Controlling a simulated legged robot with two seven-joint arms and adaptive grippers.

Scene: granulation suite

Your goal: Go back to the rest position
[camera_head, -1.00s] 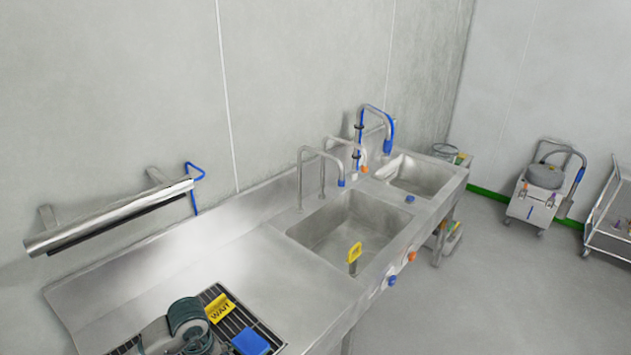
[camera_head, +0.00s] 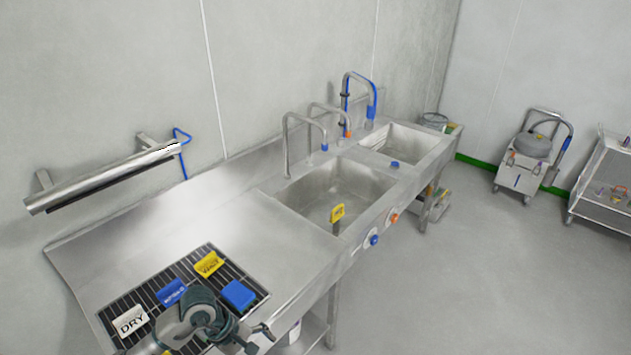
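One of my arms comes in from the lower left, with grey and dark green joints, over the front of a black drying rack (camera_head: 125,302). I take its end to be my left gripper (camera_head: 259,338); it is small and near the bottom edge, with its two fingertips apart and nothing seen between them. My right gripper is not in view.
On the rack are a white DRY tag (camera_head: 131,321), a blue tag (camera_head: 172,292), a yellow tag (camera_head: 208,264) and a blue block (camera_head: 238,294). A yellow-handled tool (camera_head: 337,213) stands in the near sink (camera_head: 305,198). A wheeled machine (camera_head: 524,165) and cart (camera_head: 598,185) stand right. The floor between is clear.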

